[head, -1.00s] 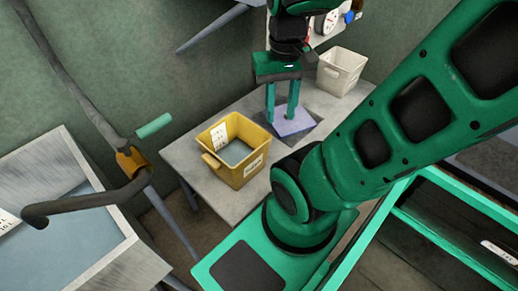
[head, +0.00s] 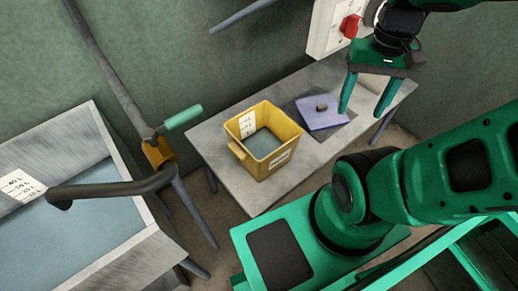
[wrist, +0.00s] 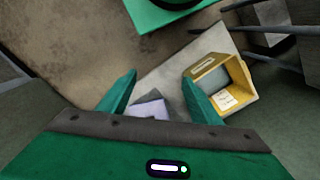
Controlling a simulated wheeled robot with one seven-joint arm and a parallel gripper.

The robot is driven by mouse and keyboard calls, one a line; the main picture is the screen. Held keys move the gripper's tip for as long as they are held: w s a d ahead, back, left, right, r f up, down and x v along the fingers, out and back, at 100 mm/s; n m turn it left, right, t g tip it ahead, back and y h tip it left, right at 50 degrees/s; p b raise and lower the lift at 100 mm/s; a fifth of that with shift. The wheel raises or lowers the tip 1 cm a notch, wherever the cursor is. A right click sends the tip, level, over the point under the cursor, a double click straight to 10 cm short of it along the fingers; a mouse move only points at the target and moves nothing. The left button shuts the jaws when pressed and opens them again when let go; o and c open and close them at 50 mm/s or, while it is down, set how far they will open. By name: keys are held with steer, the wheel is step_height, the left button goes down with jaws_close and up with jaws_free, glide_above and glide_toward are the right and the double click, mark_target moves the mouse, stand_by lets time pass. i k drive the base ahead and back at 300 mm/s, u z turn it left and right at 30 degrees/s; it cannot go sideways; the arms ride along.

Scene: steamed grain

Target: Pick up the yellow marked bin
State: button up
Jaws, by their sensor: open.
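The yellow bin (head: 278,172) stands upright on the grey table, with a white label inside and another on its front. It has a handle on its left side, and its inside looks grey-blue. My gripper (head: 364,112) is open and empty, above and to the right of the bin and apart from it. In the wrist view the bin (wrist: 246,80) lies to the right, partly behind the right finger of my gripper (wrist: 158,92).
A lilac lid (head: 318,118) with a dark knob lies beside the bin on the table (head: 222,158). A metal tank (head: 120,240) with a pipe (head: 112,188) and green-handled valve (head: 184,117) stands at left. A white box with a red switch (head: 350,26) is on the wall.

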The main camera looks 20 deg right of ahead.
mark_target(263, 138)
steer(key=u, duration=0.7)
steer(key=k, duration=1.25)
steer(key=z, duration=1.25)
steer(key=i, duration=1)
